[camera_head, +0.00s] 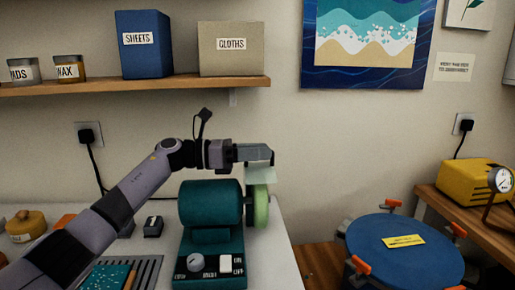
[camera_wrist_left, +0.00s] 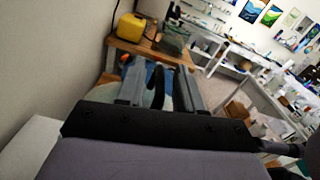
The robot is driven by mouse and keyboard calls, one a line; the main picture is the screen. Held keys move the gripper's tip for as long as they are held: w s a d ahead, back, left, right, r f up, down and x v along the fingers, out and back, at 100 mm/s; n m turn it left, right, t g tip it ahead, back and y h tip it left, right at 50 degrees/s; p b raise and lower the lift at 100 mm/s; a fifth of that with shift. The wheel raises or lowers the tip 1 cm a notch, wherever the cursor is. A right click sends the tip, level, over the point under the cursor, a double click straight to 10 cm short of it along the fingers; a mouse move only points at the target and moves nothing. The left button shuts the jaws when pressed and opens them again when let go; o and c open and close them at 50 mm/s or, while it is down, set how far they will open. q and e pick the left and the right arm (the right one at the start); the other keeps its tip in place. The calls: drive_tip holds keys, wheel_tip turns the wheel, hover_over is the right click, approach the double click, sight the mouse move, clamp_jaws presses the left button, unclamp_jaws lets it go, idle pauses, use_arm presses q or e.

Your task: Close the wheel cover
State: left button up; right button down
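The teal polishing machine (camera_head: 211,205) stands on the white bench with its pale green wheel (camera_head: 261,207) on the right side. A pale, see-through wheel cover (camera_head: 261,174) sits above the wheel, just under my left gripper (camera_head: 272,157). My left gripper points right over the wheel. In the left wrist view my left gripper (camera_wrist_left: 158,88) has its fingers apart, with a dark curved piece (camera_wrist_left: 156,88) between them and gaps beside it. I cannot tell whether it touches the cover. My right gripper is in neither view.
A round blue table (camera_head: 405,258) with orange clamps stands at the right. A yellow machine (camera_head: 472,180) and a gauge (camera_head: 500,180) are on a wooden bench beyond it. A shelf (camera_head: 135,86) with boxes and jars hangs above my left arm.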

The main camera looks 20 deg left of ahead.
use_arm(q)
drive_tip(key=shift+d, duration=0.1)
clamp_jaws()
